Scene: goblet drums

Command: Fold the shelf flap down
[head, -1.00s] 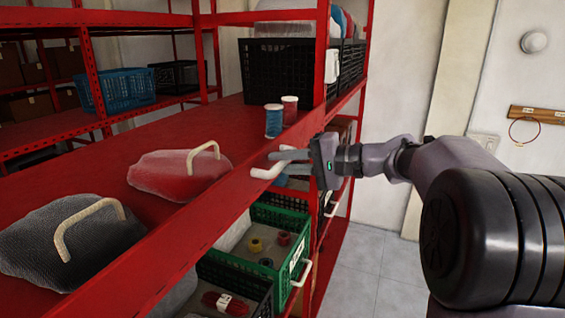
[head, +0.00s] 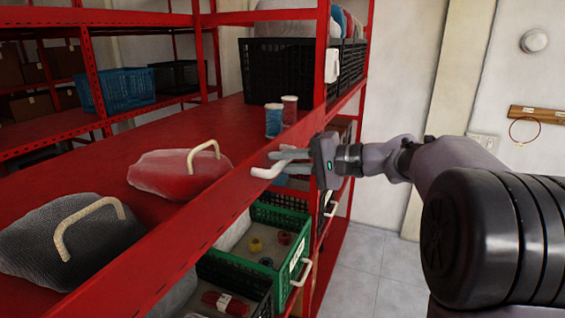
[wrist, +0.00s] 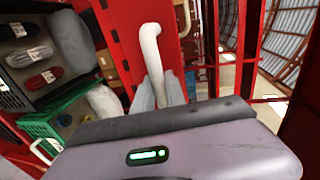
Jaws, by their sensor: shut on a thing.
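The shelf flap (head: 240,196) is the red front part of the wide red shelf and is about level with the shelf top. A white bent handle (head: 265,173) sticks out from its front edge; the handle also shows in the wrist view (wrist: 151,48). My gripper (head: 284,159) is at this handle, reaching in from the right. In the wrist view its two grey fingers (wrist: 160,92) are on either side of the handle's near end, shut on it. The fingers hide part of the handle.
Two thread spools (head: 273,121) stand on the shelf near a black crate (head: 278,72). A red bag (head: 175,175) and a dark bag (head: 85,240) with rope handles lie to the left. A green crate (head: 285,218) sits below. The floor at right is clear.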

